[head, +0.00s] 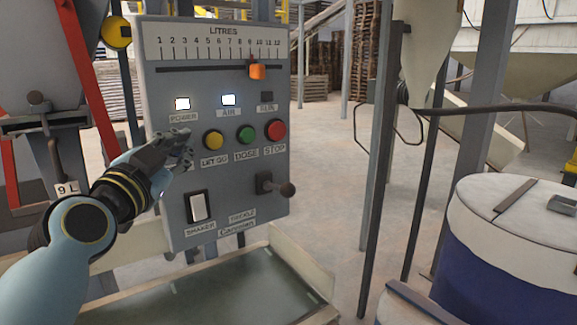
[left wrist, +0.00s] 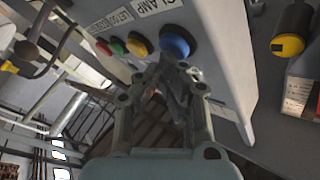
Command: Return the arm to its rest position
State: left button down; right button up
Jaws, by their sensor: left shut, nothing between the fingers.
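My left gripper (head: 181,148) is shut and empty in front of the left side of the grey control panel (head: 218,60). Its arm comes in from the lower left. In the left wrist view, the gripper's fingertips (left wrist: 172,68) are close to a blue button (left wrist: 175,42); I cannot tell whether they touch it. The gripper hides that button in the head view. To its right on the panel are a yellow button (head: 213,140), a green button (head: 246,134) and a red button (head: 275,129). My right gripper is not in view.
The panel carries an orange slider (head: 257,71), a shaker switch (head: 198,206) and a protruding lever knob (head: 287,189). The power and air lamps are lit; the run lamp is dark. A blue-and-white drum (head: 500,285) stands at the right. A tray (head: 215,290) lies below the panel.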

pick_arm(q)
notch_tip(320, 180, up, 5)
jog(key=p, duration=0.4)
jog(key=shift+p, duration=0.35)
jog(key=shift+s+f+p, duration=0.3)
jog(key=shift+s+f, duration=0.1)
jog(key=shift+s, duration=0.05)
jog(key=s+a+f+n+g, duration=0.25)
jog(key=s+f+g, duration=0.65)
jog(key=s+f, duration=0.7)
jog(key=s+a+f+n+g+y, duration=0.2)
jog(key=s+a+f+n+g, duration=0.1)
jog(key=s, duration=0.6)
jog(key=s+a+f+n+g+y, duration=0.2)
jog(key=s+a+n+g+y, duration=0.15)
jog(key=s, duration=0.65)
notch_tip(320, 180, down, 37)
jog(key=s+a+g+b, duration=0.1)
jog(key=a+g+b, duration=0.15)
jog(key=b, duration=0.85)
jog(key=s+f+b, duration=0.3)
jog(key=s+f, duration=0.6)
jog(key=f, duration=0.3)
jog(key=s+a+f+b, duration=0.1)
jog(key=s+f+b, duration=0.3)
jog(key=s+f, duration=0.5)
notch_tip(320, 180, down, 3)
jog(key=shift+s+r+h, duration=0.15)
jog(key=shift+s+h, duration=0.25)
jog(key=shift+h, duration=0.05)
